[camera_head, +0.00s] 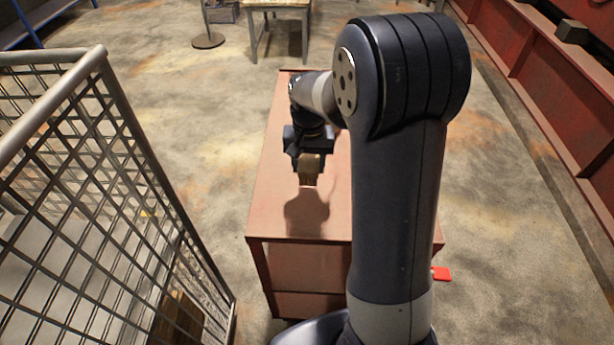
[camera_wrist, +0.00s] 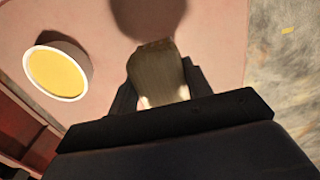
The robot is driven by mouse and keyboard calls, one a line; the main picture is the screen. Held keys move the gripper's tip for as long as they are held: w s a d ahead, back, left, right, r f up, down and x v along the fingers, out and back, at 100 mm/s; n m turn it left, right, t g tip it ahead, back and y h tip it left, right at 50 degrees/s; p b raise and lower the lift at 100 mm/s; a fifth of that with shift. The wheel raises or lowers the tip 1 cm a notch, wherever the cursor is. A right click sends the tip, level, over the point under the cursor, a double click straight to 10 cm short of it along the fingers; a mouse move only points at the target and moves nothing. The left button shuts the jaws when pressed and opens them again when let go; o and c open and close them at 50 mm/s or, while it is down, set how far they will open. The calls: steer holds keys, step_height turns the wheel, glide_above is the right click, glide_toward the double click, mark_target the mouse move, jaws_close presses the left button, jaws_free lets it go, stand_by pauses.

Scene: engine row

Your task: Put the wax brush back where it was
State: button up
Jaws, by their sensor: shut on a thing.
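My gripper (camera_head: 311,162) is shut on the wax brush (camera_head: 309,170), a tan-brown block-like piece, and holds it over the reddish table (camera_head: 285,210). A dark shadow lies on the tabletop just in front of it. In the wrist view the brush (camera_wrist: 157,76) stands between the two dark fingers, pale near its lower end. The gap between the brush and the tabletop is hard to judge. Much of the table's right side is hidden behind my arm in the head view.
A round white-rimmed dish with yellow contents (camera_wrist: 57,72) shows on the pinkish surface in the wrist view. A metal mesh railing (camera_head: 90,170) stands at left. A red thing (camera_head: 441,273) shows beside the table's right side. A small table (camera_head: 277,5) stands farther back.

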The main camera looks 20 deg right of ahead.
mark_target(309, 179)
steer(key=shift+f, duration=2.85)
steer(key=shift+f, duration=0.2)
steer(key=o, duration=0.9)
steer(key=shift+o, duration=0.2)
steer(key=shift+r, duration=0.1)
step_height(309, 179, up, 12)
steer(key=shift+r, duration=0.15)
